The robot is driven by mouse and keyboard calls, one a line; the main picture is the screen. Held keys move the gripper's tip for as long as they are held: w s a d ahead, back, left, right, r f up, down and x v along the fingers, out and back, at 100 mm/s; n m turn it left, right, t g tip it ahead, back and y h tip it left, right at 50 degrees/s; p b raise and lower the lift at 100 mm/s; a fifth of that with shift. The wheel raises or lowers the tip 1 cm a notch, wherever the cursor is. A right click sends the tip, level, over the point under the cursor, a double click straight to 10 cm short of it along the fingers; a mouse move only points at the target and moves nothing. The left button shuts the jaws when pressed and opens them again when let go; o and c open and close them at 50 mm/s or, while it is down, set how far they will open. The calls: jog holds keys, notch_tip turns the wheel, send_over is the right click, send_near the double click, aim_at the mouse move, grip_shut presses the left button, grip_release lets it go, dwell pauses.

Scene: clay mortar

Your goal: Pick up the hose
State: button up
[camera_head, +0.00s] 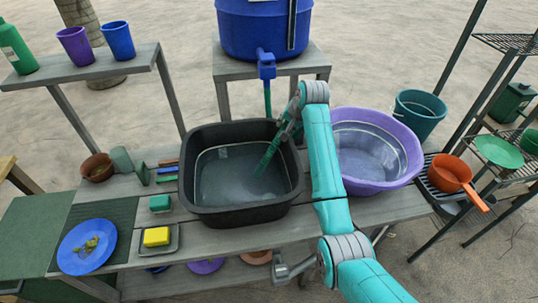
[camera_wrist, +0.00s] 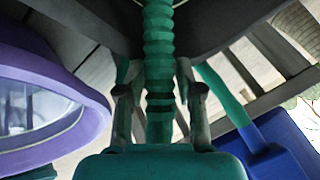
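The green ribbed hose (camera_head: 265,160) slants down into the black basin (camera_head: 216,214) and ends there. A further stretch of green hose hangs from the tap of the blue barrel. My gripper (camera_head: 287,128) is at the basin's back right rim, at the upper part of the hose. In the wrist view the hose (camera_wrist: 159,50) runs upright between the two fingers of my gripper (camera_wrist: 160,72), with one finger on each side. I cannot tell whether the fingers touch the hose or stand slightly apart from it. Part of the hose is hidden behind my gripper and the rim.
The blue barrel (camera_head: 265,30) stands behind the basin, its tap (camera_head: 266,68) close to my gripper. A purple tub (camera_head: 405,172) is just right of my arm. A blue plate (camera_head: 87,246) and yellow sponge (camera_head: 156,237) lie at front left. A metal rack (camera_head: 480,110) stands at right.

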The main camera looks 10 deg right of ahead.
grip_shut()
jog(key=shift+r, duration=0.1)
notch_tip(320, 180, up, 9)
jog(key=shift+f, duration=0.1)
jog(key=w+d+r, duration=0.2)
jog(key=d+r, duration=0.3)
jog(key=r, duration=0.4)
jog(key=shift+w+d, duration=0.2)
jog(key=shift+w, duration=0.1)
